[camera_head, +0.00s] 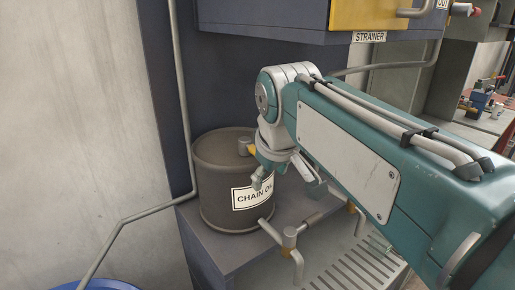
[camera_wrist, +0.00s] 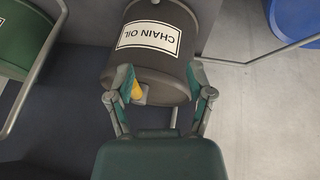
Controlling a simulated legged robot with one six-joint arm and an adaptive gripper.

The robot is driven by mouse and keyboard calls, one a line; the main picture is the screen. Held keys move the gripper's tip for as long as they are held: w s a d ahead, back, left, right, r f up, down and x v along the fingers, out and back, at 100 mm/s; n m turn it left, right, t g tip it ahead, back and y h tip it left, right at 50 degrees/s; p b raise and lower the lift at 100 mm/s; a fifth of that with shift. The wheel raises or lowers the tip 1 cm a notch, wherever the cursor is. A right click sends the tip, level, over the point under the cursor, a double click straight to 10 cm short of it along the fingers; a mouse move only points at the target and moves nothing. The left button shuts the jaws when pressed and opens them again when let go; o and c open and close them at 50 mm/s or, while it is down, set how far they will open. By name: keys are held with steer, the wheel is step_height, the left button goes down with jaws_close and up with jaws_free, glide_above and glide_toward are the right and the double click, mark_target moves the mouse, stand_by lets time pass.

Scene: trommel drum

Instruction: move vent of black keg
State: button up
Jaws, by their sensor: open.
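The black keg (camera_head: 215,190), a dark drum labelled CHAIN OIL, stands upright on a blue-grey ledge in the head view. It also fills the top middle of the wrist view (camera_wrist: 165,75). Its vent (camera_head: 244,146) is a small grey fitting with a yellow part on the keg's top, partly hidden by my gripper. In the wrist view the vent (camera_wrist: 137,92) lies between my fingers, close to the left one. My gripper (camera_head: 281,177) is open over the keg's right side; both fingers show in the wrist view (camera_wrist: 160,78). I cannot tell whether a finger touches the vent.
A grey pipe (camera_head: 180,90) runs down just left of the keg. Pipework with a brass-coloured valve (camera_head: 290,238) stands in front. A cabinet marked STRAINER (camera_head: 310,15) hangs above. A green drum (camera_wrist: 22,38) is at the wrist view's left, a blue container (camera_wrist: 298,18) at its upper right.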

steer(key=w, duration=0.3)
steer(key=w+a, duration=0.1)
steer(key=w, duration=0.7)
steer(key=shift+w+a+f, duration=0.1)
steer(key=shift+w+a, duration=0.1)
steer(key=shift+a, duration=0.15)
steer(key=shift+w+f, duration=0.3)
steer(key=shift+f, duration=0.2)
jaws_close()
